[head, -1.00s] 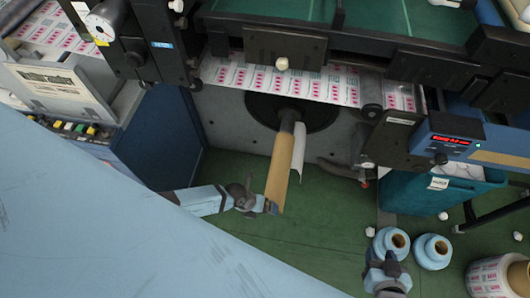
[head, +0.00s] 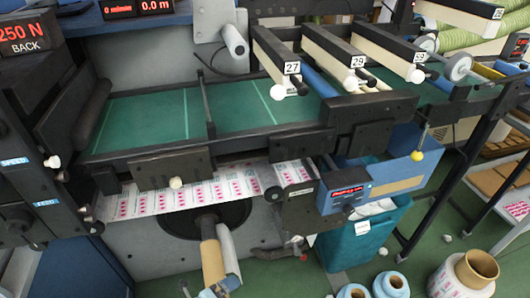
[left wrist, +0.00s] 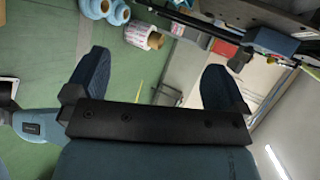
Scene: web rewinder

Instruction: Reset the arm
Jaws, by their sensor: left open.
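My left gripper (left wrist: 155,82) is open in the left wrist view, with its two dark blue fingers wide apart and nothing between them. In the head view a light blue part of it (head: 218,289) shows at the bottom edge, close to the lower end of the cardboard core; whether they touch I cannot tell. The cardboard core (head: 212,262) projects from the dark round hub (head: 190,240), with a white strip (head: 229,252) beside it. My right gripper is not in view.
The printed web (head: 190,192) runs beneath the green table (head: 145,118). A blue bin (head: 345,250) stands right of the core. Light blue rolls (head: 390,285) and a printed roll (head: 468,272) are on the floor; this printed roll also shows in the left wrist view (left wrist: 140,35).

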